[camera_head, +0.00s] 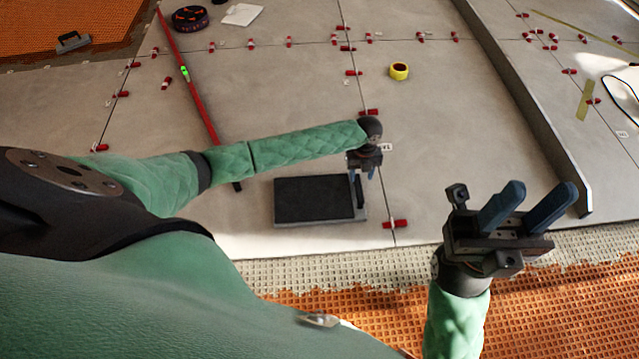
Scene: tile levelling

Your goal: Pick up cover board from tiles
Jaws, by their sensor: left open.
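A flat dark rectangular board (314,198) with a grey rim lies on the large grey tiles (290,110), near their front edge. It looks like the cover board. A short dark upright piece stands at its right end; whether it is a handle of the board is hard to tell. My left gripper (363,174) points down over the board's right end, open. Its fingertips are small and partly hidden, so contact cannot be told. My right gripper (541,190) is open and empty, with blue fingers apart, to the right of the board.
A long grey bar (530,105) lies right of centre and a red level (185,75) left. Red clips (395,223) stand along the joints. A yellow tape roll (399,71) and a black round case (190,18) lie further back. Orange matting (570,300) borders the front.

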